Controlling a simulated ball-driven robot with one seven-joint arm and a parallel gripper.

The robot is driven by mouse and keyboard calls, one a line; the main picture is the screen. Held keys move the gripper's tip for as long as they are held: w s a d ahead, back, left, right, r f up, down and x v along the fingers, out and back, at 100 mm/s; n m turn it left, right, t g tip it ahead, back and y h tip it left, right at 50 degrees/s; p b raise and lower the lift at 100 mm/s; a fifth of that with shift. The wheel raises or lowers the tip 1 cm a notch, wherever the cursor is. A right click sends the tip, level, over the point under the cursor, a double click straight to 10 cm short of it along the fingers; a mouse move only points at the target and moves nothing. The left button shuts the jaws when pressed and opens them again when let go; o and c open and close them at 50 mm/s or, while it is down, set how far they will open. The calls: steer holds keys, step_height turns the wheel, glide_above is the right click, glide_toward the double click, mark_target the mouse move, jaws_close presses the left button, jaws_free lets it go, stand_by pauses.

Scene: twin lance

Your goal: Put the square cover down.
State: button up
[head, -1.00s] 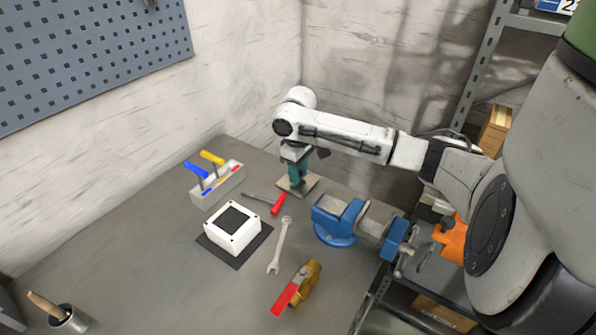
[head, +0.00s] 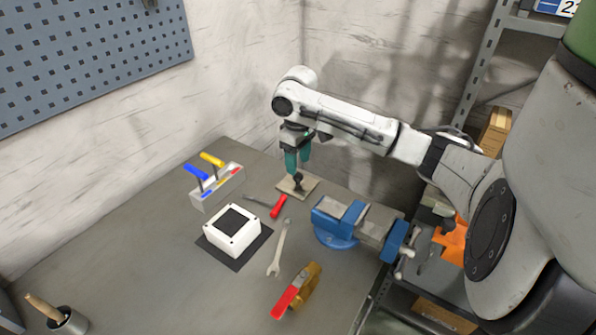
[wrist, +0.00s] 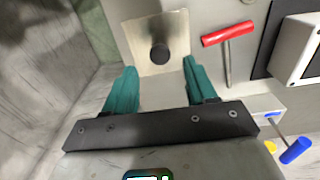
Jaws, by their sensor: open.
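The square cover (head: 308,187) is a flat beige plate with a dark round knob in its middle, lying on the grey bench near the back corner. It also shows in the wrist view (wrist: 176,68), where the knob stands up from its centre. My gripper (head: 299,172) has teal fingers and is open and empty above the cover. In the wrist view my gripper (wrist: 155,75) has its two fingers spread apart, with the knob between and beyond them.
The front left bench is mostly clear.

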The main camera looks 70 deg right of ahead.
mark_target(298, 176)
step_height(298, 176, up, 7)
steer(key=shift+f, duration=0.15)
stand_by(0.7)
